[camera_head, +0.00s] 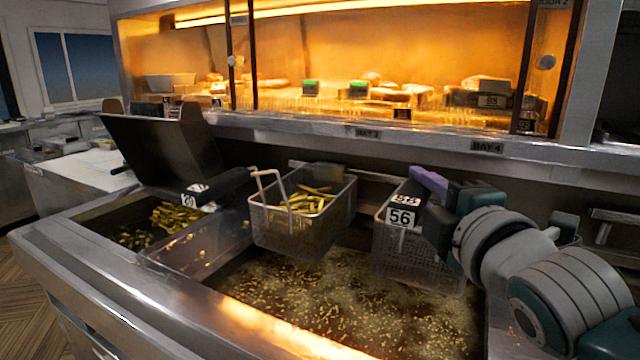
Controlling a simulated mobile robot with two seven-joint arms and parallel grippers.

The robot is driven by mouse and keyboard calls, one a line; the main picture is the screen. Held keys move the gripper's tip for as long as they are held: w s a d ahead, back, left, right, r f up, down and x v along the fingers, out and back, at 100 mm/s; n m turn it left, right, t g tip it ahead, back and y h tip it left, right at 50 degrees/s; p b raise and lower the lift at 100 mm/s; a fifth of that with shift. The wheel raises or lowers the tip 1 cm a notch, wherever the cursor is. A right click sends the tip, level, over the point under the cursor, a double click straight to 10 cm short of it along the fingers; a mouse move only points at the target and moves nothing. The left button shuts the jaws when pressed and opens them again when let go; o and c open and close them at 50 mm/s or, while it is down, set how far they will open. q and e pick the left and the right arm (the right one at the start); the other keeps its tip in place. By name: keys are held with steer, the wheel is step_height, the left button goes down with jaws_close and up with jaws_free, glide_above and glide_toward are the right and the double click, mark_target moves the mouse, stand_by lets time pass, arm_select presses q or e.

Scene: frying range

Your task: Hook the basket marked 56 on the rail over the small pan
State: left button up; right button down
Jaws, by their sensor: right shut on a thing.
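The basket marked 56 (418,262) is a wire mesh basket at the right end of the large pan (330,300), its lower part over or in the bubbling oil. Its white 56 tag (401,217) faces me, with a second, unclear tag just above. My right gripper (440,212) is shut at the basket's handle; the grip itself is mostly hidden by the fingers. A purple piece (428,182) shows just behind them. The small pan (125,232) is at the left, with fries in it. A metal rail (376,177) runs behind the pans, partly hidden by baskets. My left gripper is not in view.
Another basket (303,225) with fries hangs above the large pan, between basket 56 and the small pan. Its dark handle (222,188) sticks out leftward. A black tilted panel (165,145) stands behind the small pan. A lit warming cabinet (390,50) is behind.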

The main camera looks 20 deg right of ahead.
steer(key=shift+f, duration=0.3)
steer(key=c, duration=0.6)
jaws_free()
steer(key=shift+o, duration=0.2)
steer(key=shift+r, duration=0.1)
steer(key=b+v, duration=0.1)
steer(key=v, duration=0.8)
steer(key=s+a+f+m+g+y, duration=0.2)
steer(key=s+a+f+m+g, duration=0.2)
steer(key=s+f+m+g, duration=0.4)
steer(key=s+a+f+m+g+y, duration=0.2)
steer(key=s+a+f+m+g, duration=0.3)
steer(key=s, duration=0.5)
step_height(320, 180, up, 36)
steer(key=p, duration=3.6)
steer(key=shift+s+d+g+p, duration=0.2)
steer(key=shift+d+g+p, duration=0.1)
steer(key=shift+g+p, duration=0.1)
